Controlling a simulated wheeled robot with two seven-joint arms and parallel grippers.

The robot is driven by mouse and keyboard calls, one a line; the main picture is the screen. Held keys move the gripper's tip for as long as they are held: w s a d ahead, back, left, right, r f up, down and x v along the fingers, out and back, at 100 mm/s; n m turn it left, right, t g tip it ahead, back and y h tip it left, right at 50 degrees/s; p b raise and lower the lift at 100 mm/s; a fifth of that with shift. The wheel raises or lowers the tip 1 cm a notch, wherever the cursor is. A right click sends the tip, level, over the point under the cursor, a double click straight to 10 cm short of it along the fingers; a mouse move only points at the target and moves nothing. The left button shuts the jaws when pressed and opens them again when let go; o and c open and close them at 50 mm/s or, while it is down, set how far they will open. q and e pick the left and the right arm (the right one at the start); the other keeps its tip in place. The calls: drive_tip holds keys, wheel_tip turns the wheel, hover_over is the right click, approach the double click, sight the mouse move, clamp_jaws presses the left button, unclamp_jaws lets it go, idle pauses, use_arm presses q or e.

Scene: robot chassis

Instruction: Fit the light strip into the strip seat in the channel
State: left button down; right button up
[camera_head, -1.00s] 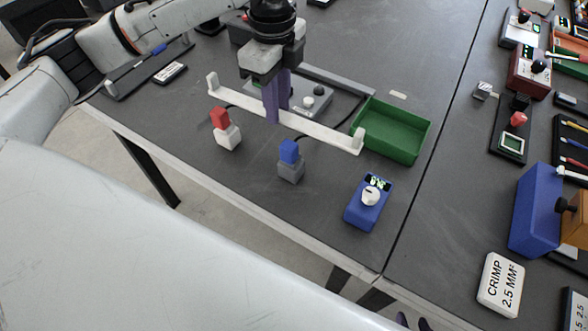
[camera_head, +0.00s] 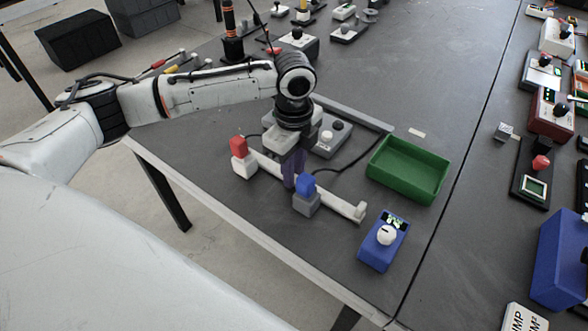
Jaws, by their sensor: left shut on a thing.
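The light strip, a long white bar with an upright post at its end (camera_head: 339,204), runs diagonally across the near left of the table. My left gripper (camera_head: 291,178) comes from above with purple fingers, shut on the strip near its middle. The red-topped white block (camera_head: 243,165) hides the strip's left end, and the blue-topped grey block (camera_head: 306,203) covers part of its front. I cannot tell whether the strip touches the table. A light grey rail (camera_head: 352,113) lies behind the gripper; I cannot tell whether it is the channel, and no seat is clear. My right gripper is not in view.
A green tray (camera_head: 408,170) stands right of the strip. A blue box with a white knob (camera_head: 384,240) stands in front of it. A grey button box (camera_head: 328,138) with a black cable is close behind the gripper. The table's front edge runs close by.

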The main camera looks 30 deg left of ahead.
use_arm(q)
drive_tip(key=shift+f, duration=0.1)
drive_tip(key=c, duration=1.5)
unclamp_jaws()
drive_tip(key=shift+c, duration=0.2)
